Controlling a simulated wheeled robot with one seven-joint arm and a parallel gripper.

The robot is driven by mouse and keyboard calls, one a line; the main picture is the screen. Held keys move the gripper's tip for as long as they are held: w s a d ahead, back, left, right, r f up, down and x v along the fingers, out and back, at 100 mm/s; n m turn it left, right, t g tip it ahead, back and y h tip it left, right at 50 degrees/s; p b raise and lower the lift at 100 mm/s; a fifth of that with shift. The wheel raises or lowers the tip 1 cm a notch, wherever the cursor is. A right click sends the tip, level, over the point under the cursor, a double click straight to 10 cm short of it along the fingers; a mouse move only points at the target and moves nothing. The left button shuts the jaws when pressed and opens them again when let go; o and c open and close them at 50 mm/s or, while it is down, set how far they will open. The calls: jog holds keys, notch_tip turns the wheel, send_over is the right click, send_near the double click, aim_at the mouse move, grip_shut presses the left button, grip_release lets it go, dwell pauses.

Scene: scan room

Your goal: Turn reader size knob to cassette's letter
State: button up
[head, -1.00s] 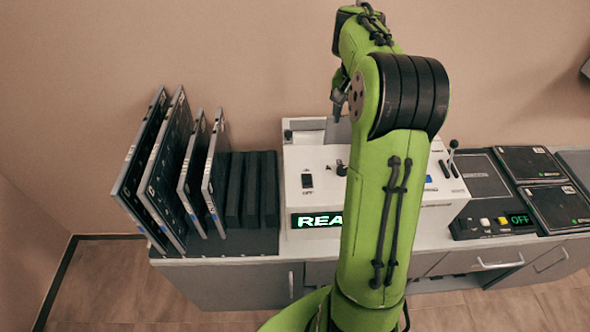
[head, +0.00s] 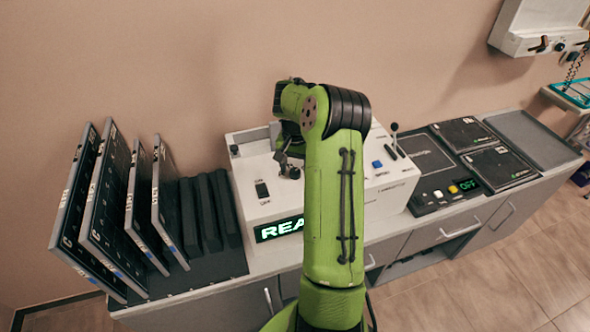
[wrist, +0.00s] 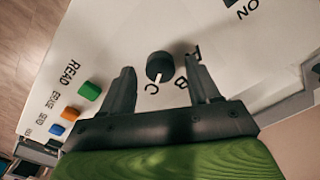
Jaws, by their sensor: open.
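The white reader (head: 258,200) stands on the counter with a lit green display that begins "REA". Its black round size knob (wrist: 160,67) shows in the wrist view, with letters A, B and C printed around its near side. The knob's white pointer mark points toward the C. My gripper (wrist: 160,72) is open, with one finger on each side of the knob and a gap on both sides. In the head view my arm hides part of the reader. Several upright cassettes (head: 82,215) stand in the rack at left; I cannot surely read their letters.
Green, orange and blue buttons (wrist: 72,113) lie left of the knob in the wrist view. An ON switch (head: 262,190) and a lever (head: 394,132) rise from the reader. Flat cassettes (head: 465,134) lie on the dock at right, by a panel reading OFF (head: 466,194).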

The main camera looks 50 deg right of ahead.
jog(key=shift+f, duration=0.35)
jog(key=shift+c, duration=0.2)
jog(key=c, duration=1)
